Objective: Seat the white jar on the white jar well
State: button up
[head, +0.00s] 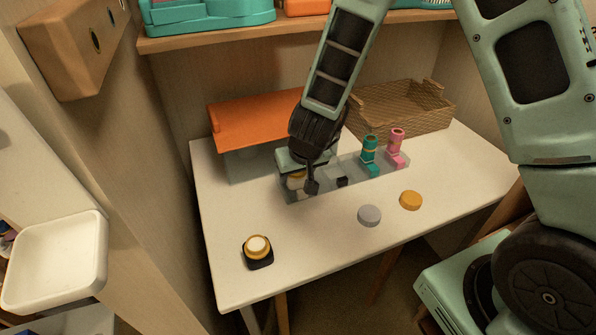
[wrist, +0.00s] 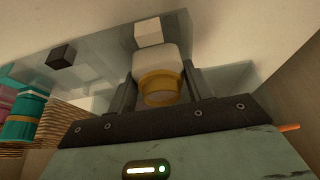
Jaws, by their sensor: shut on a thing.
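The white jar (head: 295,181) has a gold band. My gripper (head: 299,183) is shut on it over the left end of a clear grey tray (head: 325,187). In the wrist view the white jar (wrist: 157,62) sits between both fingers of my gripper (wrist: 159,80). A small white block (wrist: 148,32), which looks like the white jar well, shows just past the jar's far end. I cannot tell whether jar and block touch. In the head view my gripper hides that spot.
The tray also holds a teal jar (head: 369,149), a pink jar (head: 396,140) and a bare black block (head: 342,181). A black-based, gold-and-white round thing (head: 257,249), a grey disc (head: 369,215) and an orange disc (head: 410,200) lie in front. Behind are an orange-topped box (head: 250,119) and a woven basket (head: 400,108).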

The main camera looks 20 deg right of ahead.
jog(key=shift+s+f, duration=0.35)
jog(key=shift+f, duration=0.55)
jog(key=o, duration=1)
jog(key=shift+o, duration=0.8)
jog(key=w+p+v, duration=0.1)
jog(key=p+v, duration=0.9)
jog(key=v, duration=0.8)
jog(key=shift+r, duration=0.65)
jog(key=shift+s, duration=0.1)
jog(key=s+a+r+n+g+y, duration=0.25)
jog(key=s+a+r+n, duration=0.2)
jog(key=s+a, duration=0.4)
jog(key=s+d+r+n+g+h, duration=0.2)
jog(key=s+r+n, duration=0.1)
jog(key=s, duration=0.7)
jog(key=shift+s+d+r, duration=0.15)
jog(key=shift+s+r, duration=0.2)
jog(key=shift+r, duration=0.4)
